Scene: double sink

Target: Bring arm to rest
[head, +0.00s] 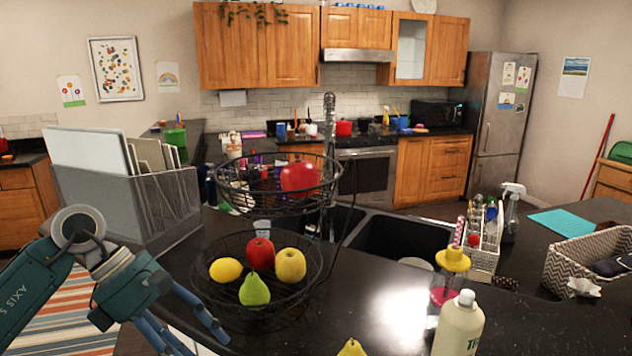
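My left arm comes in from the left edge, and its gripper (203,345) points down and to the right over the counter's near left part. Its two blue fingers stand apart with nothing visible between them, and the lower fingertip runs toward the bottom edge. The gripper is just left of the lower basket of a black two-tier wire fruit stand (318,290). My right arm and gripper are not in view.
The lower basket holds a red apple (260,253), yellow fruit and a green pear (254,289). A grey mesh file holder (150,205) stands behind my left arm. A lotion bottle (459,328) and double sink (400,240) are to the right. Dark counter between is partly clear.

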